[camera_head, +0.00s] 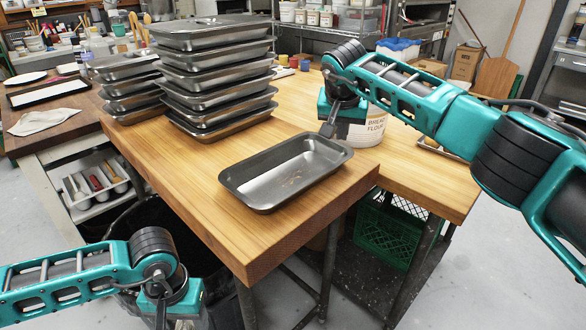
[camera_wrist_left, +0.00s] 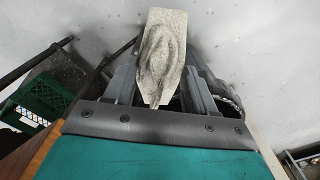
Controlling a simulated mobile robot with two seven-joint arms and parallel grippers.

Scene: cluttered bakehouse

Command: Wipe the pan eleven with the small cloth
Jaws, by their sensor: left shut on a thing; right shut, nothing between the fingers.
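A dark metal pan (camera_head: 262,192) lies alone near the front corner of the wooden table, with brownish smears on its inner floor. My right gripper (camera_head: 328,130) is shut and empty at the pan's far rim; I cannot tell whether it touches. My left gripper (camera_wrist_left: 160,85) is shut on a small pale grey cloth (camera_wrist_left: 163,28), which stands out between the fingers with darker smudges on it. In the head view the left wrist is low at the bottom left, in front of the table and away from the pan; its fingers are cut off there.
Tall pan stacks (camera_head: 215,75) stand on the wooden table (camera_head: 185,165) behind and left of the pan. A white flour tub (camera_head: 367,130) stands behind the right gripper. A folded white cloth (camera_head: 40,121) lies on the left bench. A green crate (camera_head: 385,238) is under the table.

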